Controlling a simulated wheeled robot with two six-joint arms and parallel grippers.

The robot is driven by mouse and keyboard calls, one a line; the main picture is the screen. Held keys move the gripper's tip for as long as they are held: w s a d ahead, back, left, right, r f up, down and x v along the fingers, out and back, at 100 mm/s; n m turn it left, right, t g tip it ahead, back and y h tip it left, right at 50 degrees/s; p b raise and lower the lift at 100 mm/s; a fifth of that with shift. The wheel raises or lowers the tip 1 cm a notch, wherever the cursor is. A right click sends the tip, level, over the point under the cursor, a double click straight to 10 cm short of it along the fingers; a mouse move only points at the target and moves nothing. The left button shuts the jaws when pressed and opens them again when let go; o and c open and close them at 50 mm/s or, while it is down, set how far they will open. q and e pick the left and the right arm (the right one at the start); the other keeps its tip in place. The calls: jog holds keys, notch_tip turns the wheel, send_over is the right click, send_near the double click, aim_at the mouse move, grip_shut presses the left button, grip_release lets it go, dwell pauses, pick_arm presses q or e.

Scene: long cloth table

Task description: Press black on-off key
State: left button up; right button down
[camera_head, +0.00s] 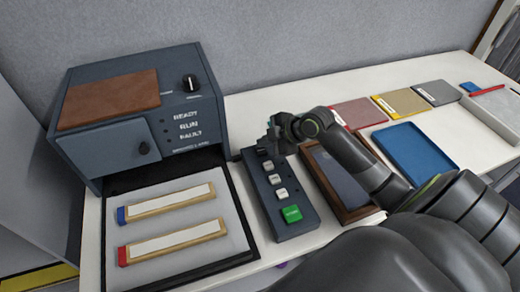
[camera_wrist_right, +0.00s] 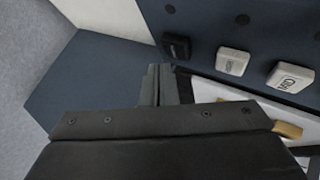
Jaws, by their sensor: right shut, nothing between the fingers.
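A dark control panel (camera_head: 285,231) lies on the table, with a column of keys. The black key (camera_head: 262,153) is at its far end; it also shows in the right wrist view (camera_wrist_right: 176,46). Several pale keys (camera_head: 275,179) follow, then a larger green key (camera_head: 291,214) at the near end. My right gripper (camera_head: 267,143) is at the far end of the panel, close to the black key. In the right wrist view its shut, empty fingers (camera_wrist_right: 158,75) point at the panel just beside the black key. Contact cannot be told. My left gripper is out of view.
A dark machine (camera_head: 140,110) with a knob and brown top stands left. In front of it, a grey tray (camera_head: 236,236) holds two pale strips. A brown-framed tray (camera_head: 318,178), a blue tray (camera_head: 418,145) and several coloured folders lie to the right, near my right arm.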

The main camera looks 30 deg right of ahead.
aim_at(265, 151)
jog(key=shift+f, duration=0.15)
jog(key=shift+f+b, duration=0.3)
jog(key=shift+f+b, duration=0.3)
jog(key=shift+f, duration=0.1)
dwell(0.5)
jog(key=shift+r, duration=0.15)
jog(key=shift+r+p, duration=0.8)
notch_tip(265, 151, up, 6)
jog(key=p, duration=0.5)
